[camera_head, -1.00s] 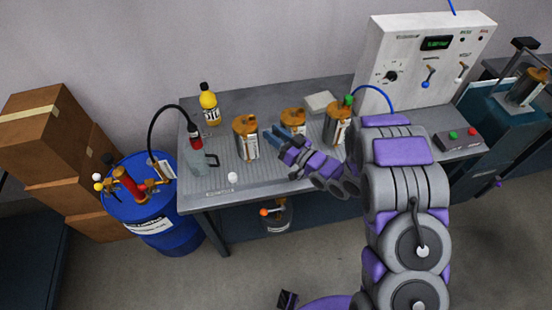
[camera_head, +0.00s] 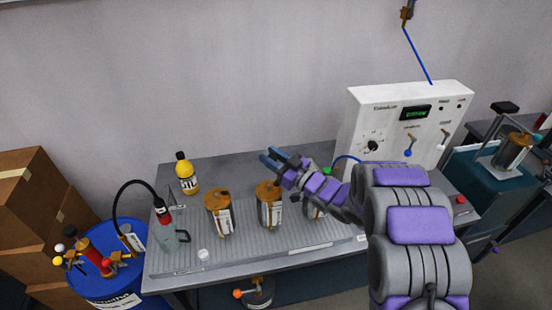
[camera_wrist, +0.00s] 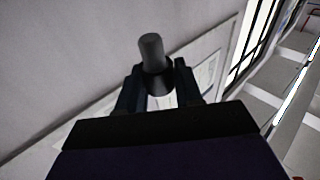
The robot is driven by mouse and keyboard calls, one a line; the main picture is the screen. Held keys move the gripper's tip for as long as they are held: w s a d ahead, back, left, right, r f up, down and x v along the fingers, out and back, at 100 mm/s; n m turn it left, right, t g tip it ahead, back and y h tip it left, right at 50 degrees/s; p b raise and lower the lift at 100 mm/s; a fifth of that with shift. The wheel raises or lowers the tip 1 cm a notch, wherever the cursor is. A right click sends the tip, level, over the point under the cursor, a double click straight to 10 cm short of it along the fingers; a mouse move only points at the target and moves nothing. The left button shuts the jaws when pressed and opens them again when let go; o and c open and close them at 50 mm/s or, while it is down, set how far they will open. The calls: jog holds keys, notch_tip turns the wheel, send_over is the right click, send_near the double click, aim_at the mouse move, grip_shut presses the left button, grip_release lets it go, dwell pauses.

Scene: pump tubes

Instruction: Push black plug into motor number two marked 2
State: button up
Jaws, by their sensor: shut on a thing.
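A black plug (camera_wrist: 152,58) stands between the fingers of my gripper (camera_wrist: 160,88) in the wrist view, and the gripper is shut on it. In the head view my gripper (camera_head: 270,157) is raised above and behind the middle motor (camera_head: 269,205); I cannot make out the plug there. Three copper-topped motors stand in a row on the bench: the left one (camera_head: 219,213), the middle one, and the right one (camera_head: 313,210), partly hidden by my arm. Their numbers are too small to read, so I cannot tell which is number two.
The grey bench (camera_head: 200,277) also holds a yellow bottle (camera_head: 187,175), a grey-and-red pump bottle (camera_head: 168,229) and a small white knob (camera_head: 203,254). A white control box (camera_head: 400,125) stands at the back right. A blue barrel (camera_head: 105,290) is at the left.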

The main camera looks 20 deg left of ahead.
jog(key=shift+d, duration=0.15)
notch_tip(320, 180, down, 6)
jog(key=shift+r+b, duration=0.25)
jog(key=shift+b, duration=0.2)
jog(key=shift+d+r, duration=0.15)
jog(key=shift+d, duration=0.95)
jog(key=shift+a+f, duration=0.25)
jog(key=shift+a, duration=0.65)
jog(key=shift+d+r, duration=0.2)
jog(key=shift+d, duration=0.6)
jog(key=shift+a+f+p, duration=0.15)
jog(key=shift+a+p, duration=0.25)
jog(key=shift+a, duration=0.25)
jog(key=shift+d, duration=0.4)
